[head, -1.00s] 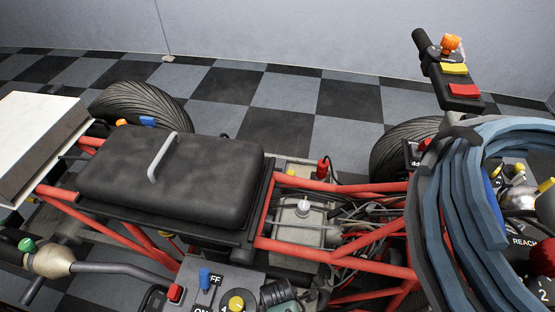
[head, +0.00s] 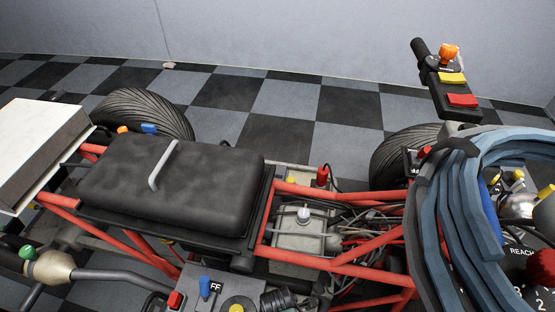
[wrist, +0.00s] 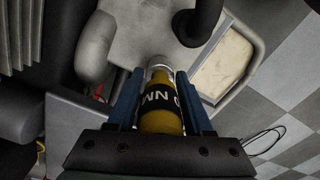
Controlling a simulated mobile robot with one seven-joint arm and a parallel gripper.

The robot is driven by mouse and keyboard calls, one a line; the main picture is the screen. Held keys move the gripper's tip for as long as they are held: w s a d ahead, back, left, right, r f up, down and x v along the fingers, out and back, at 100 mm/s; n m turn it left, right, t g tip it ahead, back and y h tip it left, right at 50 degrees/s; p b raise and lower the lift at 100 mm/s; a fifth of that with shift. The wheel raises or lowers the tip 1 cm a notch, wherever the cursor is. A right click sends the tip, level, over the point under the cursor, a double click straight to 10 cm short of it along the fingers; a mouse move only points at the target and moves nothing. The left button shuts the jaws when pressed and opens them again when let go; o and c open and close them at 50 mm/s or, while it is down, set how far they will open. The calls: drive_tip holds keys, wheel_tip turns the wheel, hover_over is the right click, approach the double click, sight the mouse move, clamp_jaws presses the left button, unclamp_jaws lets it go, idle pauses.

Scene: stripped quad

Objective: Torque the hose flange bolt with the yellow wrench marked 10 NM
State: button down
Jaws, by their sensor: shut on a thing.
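The yellow wrench (wrist: 160,118) shows in the wrist view with a black band whose white lettering includes NM; the rest of the marking is partly turned away. My gripper (wrist: 160,78) is shut on it, with one blue finger on each side. The wrench's pale metal end (wrist: 160,66) points away from me toward a light grey casting (wrist: 140,35). A black hose end (wrist: 200,22) is beside it at the upper right. I cannot make out the flange bolt, nor tell whether the wrench touches anything. My gripper is not in the head view.
In the head view, a red-framed quad carries a black seat (head: 170,185), a grey engine block (head: 300,235) and a bundle of blue hoses (head: 475,220). A switch panel (head: 225,295) is at the bottom. Checkered floor (head: 270,135) lies open behind.

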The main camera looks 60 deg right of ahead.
drive_tip(key=shift+n, duration=3.5)
drive_tip(key=shift+m+p, duration=0.3)
drive_tip(key=shift+m, duration=0.9)
drive_tip(key=shift+m, duration=0.7)
drive_tip(key=shift+r, duration=0.1)
drive_tip(key=shift+r+p, duration=2)
drive_tip(key=shift+p, duration=0.2)
